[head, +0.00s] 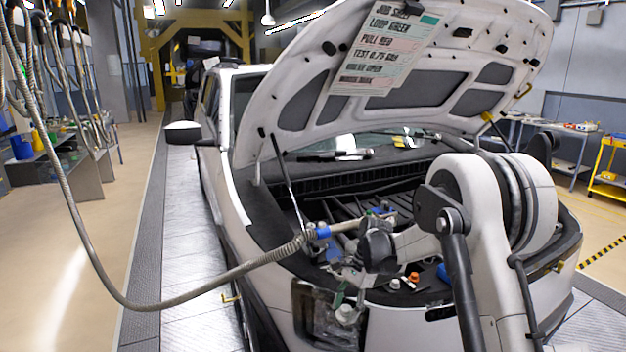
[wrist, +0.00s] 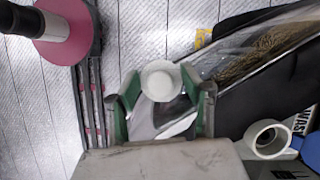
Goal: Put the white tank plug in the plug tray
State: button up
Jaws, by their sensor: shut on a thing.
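The white tank plug (wrist: 160,80) is round and sits between the green-padded fingers of my gripper (wrist: 161,108) in the wrist view. In the head view the plug (head: 346,314) hangs below my gripper (head: 349,296), in front of the car's headlight. The gripper is shut on it. I cannot make out the plug tray for certain. A dark area with a white cap (head: 394,284) and an orange cap (head: 413,277) lies right of the gripper on the car's front edge.
A grey hose (head: 205,286) with a blue collar (head: 323,231) droops from the left and ends over the engine bay. The raised hood (head: 300,75) stands above. In the wrist view a white ring (wrist: 268,138) and a blue round thing (wrist: 311,152) lie at lower right.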

jog(key=s+d+f+n+g+h+b, duration=0.1)
jog(key=s+d+f+n+h, duration=0.2)
jog(key=s+d+n, duration=0.7)
jog(key=shift+s+d+f+n+g+h, duration=0.45)
jog(key=shift+s+f, duration=0.35)
jog(key=shift+s, duration=1.05)
